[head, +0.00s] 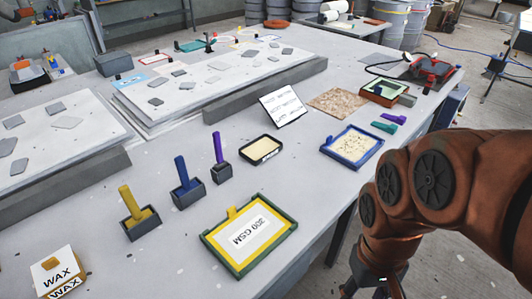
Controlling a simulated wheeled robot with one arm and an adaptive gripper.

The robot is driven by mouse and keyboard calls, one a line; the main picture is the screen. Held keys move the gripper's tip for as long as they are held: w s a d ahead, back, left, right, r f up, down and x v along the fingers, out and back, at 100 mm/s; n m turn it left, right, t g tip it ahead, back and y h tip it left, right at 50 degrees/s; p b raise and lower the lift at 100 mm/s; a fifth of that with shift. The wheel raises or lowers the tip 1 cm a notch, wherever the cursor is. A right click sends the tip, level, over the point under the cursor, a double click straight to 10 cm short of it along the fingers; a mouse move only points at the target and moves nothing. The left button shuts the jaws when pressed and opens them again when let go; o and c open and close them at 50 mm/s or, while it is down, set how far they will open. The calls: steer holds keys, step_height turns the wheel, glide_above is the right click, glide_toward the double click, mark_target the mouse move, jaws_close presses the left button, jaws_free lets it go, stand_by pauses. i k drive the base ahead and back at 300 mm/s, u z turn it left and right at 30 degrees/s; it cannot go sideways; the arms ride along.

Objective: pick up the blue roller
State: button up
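The blue roller (182,172) stands upright with its handle up in a small dark grey holder (187,195) on the pale grey table. Its lower end is hidden inside the holder. A yellow roller (128,202) stands in a like holder to its left and nearer. A purple one (218,148) stands in a holder to its right and farther back. My arm reaches in from the right. Only a dark part of my gripper (376,286) shows at the bottom edge, beyond the table's edge and well away from the rollers. Its fingers cannot be made out.
A green-framed tray marked 200 GSM (204,237) lies in front of the rollers. Wax blocks (57,268) sit at the lower left. A black-rimmed tray (275,138), a white sign (282,107) and a blue tray (325,149) are farther right. Long mould slabs (225,85) lie behind.

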mark_target(187, 186)
steer(key=u, duration=4.75)
steer(key=k, duration=1.75)
steer(key=z, duration=0.45)
